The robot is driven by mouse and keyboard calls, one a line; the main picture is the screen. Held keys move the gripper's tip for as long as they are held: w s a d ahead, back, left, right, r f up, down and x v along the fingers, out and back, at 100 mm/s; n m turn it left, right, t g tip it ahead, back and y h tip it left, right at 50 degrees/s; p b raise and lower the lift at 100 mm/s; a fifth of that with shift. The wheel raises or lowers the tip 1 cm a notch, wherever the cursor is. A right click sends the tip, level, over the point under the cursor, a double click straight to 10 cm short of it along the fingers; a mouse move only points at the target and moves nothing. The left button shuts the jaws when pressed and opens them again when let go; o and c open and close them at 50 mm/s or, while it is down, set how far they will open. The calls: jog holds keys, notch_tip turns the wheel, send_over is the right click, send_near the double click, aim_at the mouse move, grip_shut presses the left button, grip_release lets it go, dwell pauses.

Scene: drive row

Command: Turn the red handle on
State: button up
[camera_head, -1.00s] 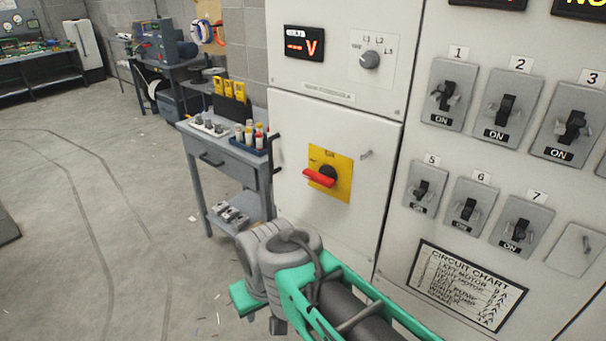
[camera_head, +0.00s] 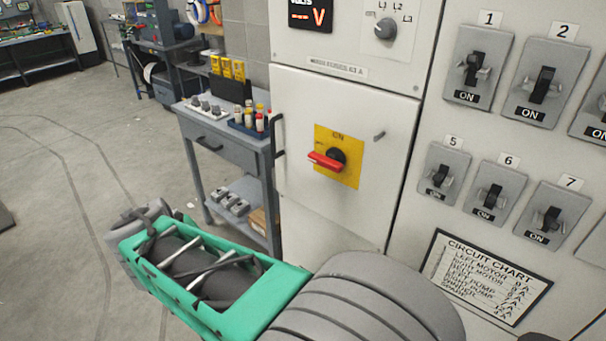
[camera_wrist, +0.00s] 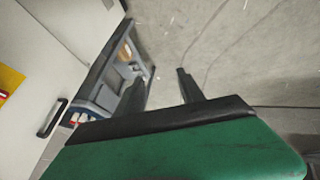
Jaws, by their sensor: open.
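The red handle (camera_head: 325,161) sits on a dark round hub on a yellow plate (camera_head: 349,173), fixed to the white cabinet door. It lies roughly level, its free end pointing left, below the "ON" mark at the plate's top. In the wrist view part of the yellow plate (camera_wrist: 10,80) shows at the left edge, with only a sliver of red beside it. My gripper (camera_wrist: 162,84) is open and empty, its two dark fingers apart over the floor and trolley side. It is away from the handle, touching nothing I can see. I cannot make out the fingers in the head view.
A grey trolley (camera_head: 228,150) with bottles and yellow meters stands left of the cabinet. A black door pull (camera_head: 279,136) sticks out at the door's left edge. Breaker switches (camera_head: 543,86) and a circuit chart (camera_head: 486,279) are on the right panel. Floor at left is clear.

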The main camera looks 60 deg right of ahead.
jog(key=d+f+m+g+h+b, duration=0.1)
jog(key=d+f+h+b, duration=0.25)
jog(key=d, duration=1.05)
jog(key=n+g+h+b, duration=0.1)
jog(key=g+h+b, duration=0.5)
jog(key=h, duration=0.4)
send_near(324, 165)
jog(key=d+p, duration=0.1)
jog(key=d, duration=0.6)
jog(key=s+d, duration=0.1)
jog(key=d, duration=0.1)
jog(key=shift+s+d, duration=0.1)
jog(key=shift+d, duration=0.2)
grip_shut()
